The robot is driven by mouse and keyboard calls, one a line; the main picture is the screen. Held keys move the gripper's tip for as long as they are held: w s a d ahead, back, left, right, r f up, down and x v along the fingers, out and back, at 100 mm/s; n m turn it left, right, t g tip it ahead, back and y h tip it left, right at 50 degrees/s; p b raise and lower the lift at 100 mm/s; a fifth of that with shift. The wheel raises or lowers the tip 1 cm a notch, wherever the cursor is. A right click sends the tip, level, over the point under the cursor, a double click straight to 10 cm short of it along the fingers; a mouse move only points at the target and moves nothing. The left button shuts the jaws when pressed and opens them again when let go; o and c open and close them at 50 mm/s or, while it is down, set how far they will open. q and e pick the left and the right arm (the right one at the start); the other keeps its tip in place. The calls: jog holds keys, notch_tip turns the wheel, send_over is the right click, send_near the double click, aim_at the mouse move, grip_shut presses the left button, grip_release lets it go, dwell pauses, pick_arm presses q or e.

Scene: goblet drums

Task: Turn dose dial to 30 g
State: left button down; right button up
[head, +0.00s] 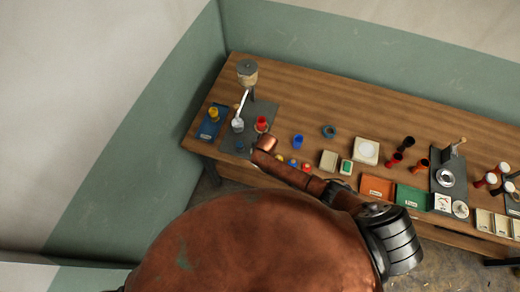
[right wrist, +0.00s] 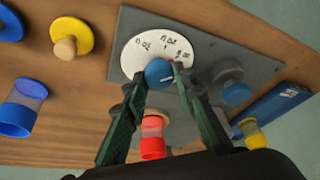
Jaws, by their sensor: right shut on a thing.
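The dose dial (right wrist: 140,52) is a white disc with small black markings, on a grey plate in the right wrist view. A round blue knob (right wrist: 158,72) sits at its lower edge, with a small pale mark on its right side. My right gripper (right wrist: 160,74) is shut on the blue knob, one dark green finger on each side. The markings are too blurred to read surely, and the fingers hide part of the dial's lower edge. In the head view my copper arm reaches the grey plate (head: 262,112); the fingers do not show clearly there. My left gripper is not in view.
A red cup (right wrist: 153,145) stands close below the dial between my fingers. A blue cup (right wrist: 20,110) and a yellow disc with a wooden knob (right wrist: 70,38) lie left. The wooden table (head: 320,95) is clear at the back.

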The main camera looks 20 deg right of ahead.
jog(key=shift+s+f, duration=0.1)
jog(key=o, duration=1.1)
jog(key=shift+o, duration=0.2)
jog(key=v, duration=1.2)
